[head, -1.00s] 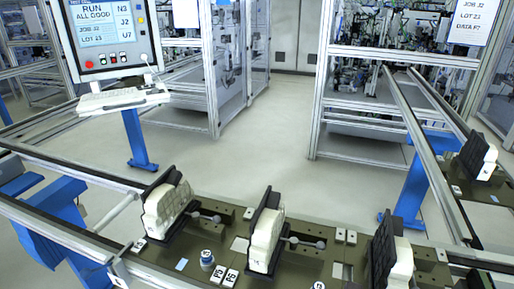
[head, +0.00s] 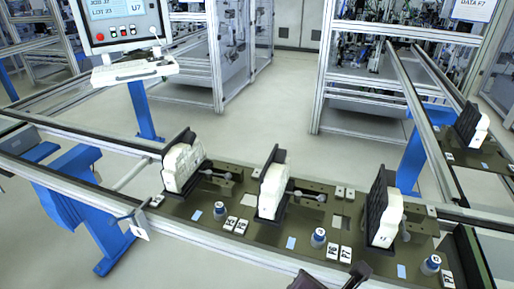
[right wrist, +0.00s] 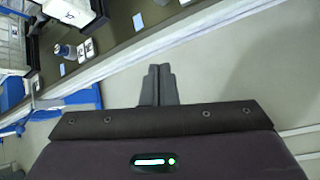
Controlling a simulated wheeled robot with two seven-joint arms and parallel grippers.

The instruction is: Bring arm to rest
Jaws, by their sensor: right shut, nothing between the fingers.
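My right gripper (right wrist: 159,72) shows in the right wrist view with its two grey fingers together and nothing between them. It is over open floor, just outside the pallet line's near rail (right wrist: 150,48). A dark part of my right arm (head: 355,276) comes in at the bottom edge of the head view, in front of the pallet (head: 270,243). My left gripper is not in either view.
White parts stand in black holders on the pallet: left (head: 184,165), middle (head: 271,190) and right (head: 385,220). Blue-capped pegs (head: 318,238) sit near its front edge. Another white part (head: 479,128) is at far right. An operator panel (head: 120,20) stands behind left.

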